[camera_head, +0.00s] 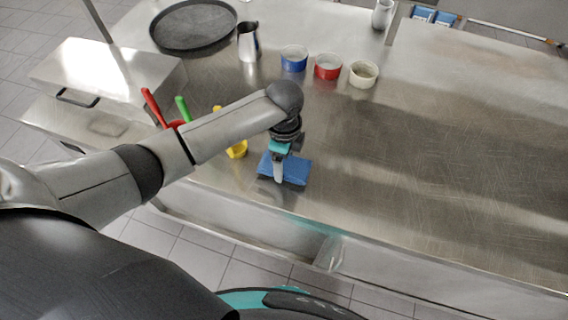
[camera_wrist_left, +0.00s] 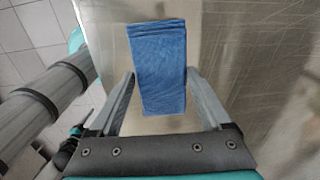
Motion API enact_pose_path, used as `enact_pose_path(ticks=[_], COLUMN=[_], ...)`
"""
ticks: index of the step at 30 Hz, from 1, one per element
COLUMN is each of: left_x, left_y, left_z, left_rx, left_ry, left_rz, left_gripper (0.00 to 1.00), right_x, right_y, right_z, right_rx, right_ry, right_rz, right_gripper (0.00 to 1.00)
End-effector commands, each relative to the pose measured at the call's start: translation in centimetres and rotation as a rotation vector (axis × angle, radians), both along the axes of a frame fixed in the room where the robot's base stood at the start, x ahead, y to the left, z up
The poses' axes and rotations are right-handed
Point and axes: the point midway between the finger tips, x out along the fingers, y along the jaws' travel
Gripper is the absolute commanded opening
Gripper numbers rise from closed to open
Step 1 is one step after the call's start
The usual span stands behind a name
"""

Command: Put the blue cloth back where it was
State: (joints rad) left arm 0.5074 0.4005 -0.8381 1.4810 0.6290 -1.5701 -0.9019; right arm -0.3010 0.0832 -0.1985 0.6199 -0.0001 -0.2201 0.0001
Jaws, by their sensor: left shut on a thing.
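The blue cloth (camera_head: 298,171) is a folded rectangle at the front edge of the steel counter, seen in the head view. In the left wrist view the cloth (camera_wrist_left: 160,55) lies lengthwise between the two fingers. My left gripper (camera_head: 279,177) points down over the cloth and is shut on it. In the wrist view the fingers of my left gripper (camera_wrist_left: 161,75) are on either side of the cloth. I cannot tell whether the cloth is lifted or touches the steel. My right gripper is not in view.
The counter (camera_head: 450,150) to the right is clear.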

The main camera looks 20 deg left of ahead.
Motion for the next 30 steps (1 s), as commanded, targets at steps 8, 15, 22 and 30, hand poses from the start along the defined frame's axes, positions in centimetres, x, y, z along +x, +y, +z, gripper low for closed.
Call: enact_pose_path(ticks=[8, 15, 22, 30], left_x=[0.0, 0.0, 0.0, 0.0], left_y=[0.0, 0.0, 0.0, 0.0], left_z=[-1.9, -2.1, -2.1, -1.8], left_rx=[-0.001, -0.001, -0.001, -0.001], left_ry=[-0.001, 0.000, 0.000, -0.001], left_rz=[-0.001, -0.001, -0.001, -0.001], left_gripper=[0.37, 0.37, 1.00, 1.00], right_x=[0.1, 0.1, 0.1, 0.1], right_y=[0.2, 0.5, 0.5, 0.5], right_z=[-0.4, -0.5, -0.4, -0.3], right_rx=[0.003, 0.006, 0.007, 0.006], right_ry=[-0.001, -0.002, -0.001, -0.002], right_rz=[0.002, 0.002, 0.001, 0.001], right_gripper=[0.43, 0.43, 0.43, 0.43])
